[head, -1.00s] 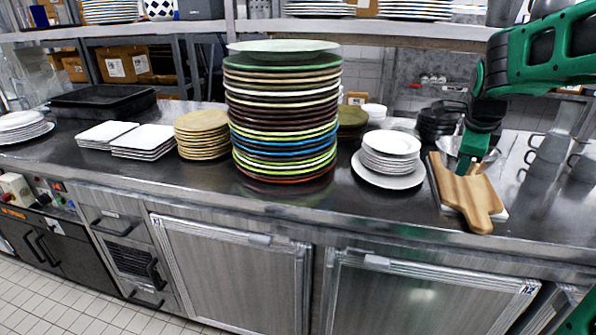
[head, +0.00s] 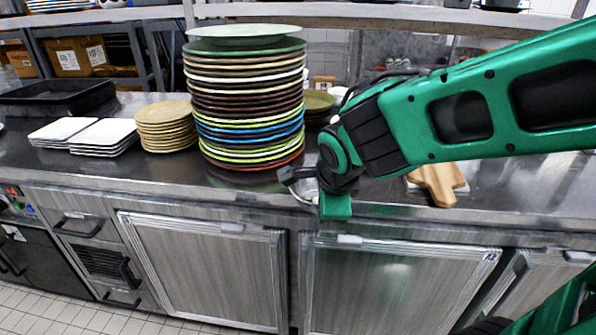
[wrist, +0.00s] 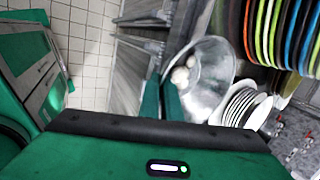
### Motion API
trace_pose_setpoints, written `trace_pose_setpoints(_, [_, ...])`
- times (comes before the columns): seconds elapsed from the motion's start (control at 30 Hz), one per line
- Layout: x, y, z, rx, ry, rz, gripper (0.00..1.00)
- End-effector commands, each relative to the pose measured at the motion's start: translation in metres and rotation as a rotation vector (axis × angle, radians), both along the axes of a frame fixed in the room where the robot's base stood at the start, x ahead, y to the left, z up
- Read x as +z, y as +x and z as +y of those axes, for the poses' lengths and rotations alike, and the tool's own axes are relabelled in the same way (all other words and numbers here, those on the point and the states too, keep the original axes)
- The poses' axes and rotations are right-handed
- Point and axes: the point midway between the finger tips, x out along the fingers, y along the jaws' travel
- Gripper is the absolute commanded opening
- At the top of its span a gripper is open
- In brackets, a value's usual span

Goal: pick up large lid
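My gripper (head: 325,205) points down in front of the tall plate stack, over the counter's front edge. A clear, shiny bowl-shaped piece (wrist: 207,85) is at its fingers in the wrist view, with small pale round shapes showing in it. Its rim lies beside the close-set green fingers (wrist: 165,100), which appear shut on it. A small part of it shows in the head view (head: 305,188); my arm hides the rest. I cannot tell for sure whether this piece is the large lid.
A tall stack of coloured plates (head: 250,105) stands on the counter (head: 225,188). Left of it are tan plates (head: 166,128), square white plates (head: 103,137) and a black tray (head: 55,98). A wooden board (head: 437,183) lies right. White plates (wrist: 245,106) stand near the clear piece.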

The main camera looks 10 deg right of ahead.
Motion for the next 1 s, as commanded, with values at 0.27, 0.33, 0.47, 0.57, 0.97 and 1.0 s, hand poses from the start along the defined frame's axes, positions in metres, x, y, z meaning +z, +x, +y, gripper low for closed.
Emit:
trace_pose_setpoints(0.27, [-0.001, 0.064, -0.007, -0.003, 0.001, 0.003, 0.00])
trace_pose_setpoints(0.33, [-0.001, 0.080, -0.008, -0.003, 0.000, 0.002, 0.00])
trace_pose_setpoints(0.47, [-0.001, 0.109, -0.011, -0.002, 0.000, 0.002, 0.00])
trace_pose_setpoints(0.57, [-0.001, 0.127, -0.012, -0.001, 0.000, 0.001, 0.00])
trace_pose_setpoints(0.97, [-0.006, 0.155, -0.016, 0.000, -0.002, 0.002, 0.00])
trace_pose_setpoints(1.0, [-0.012, 0.154, -0.016, 0.000, -0.003, 0.003, 0.00])
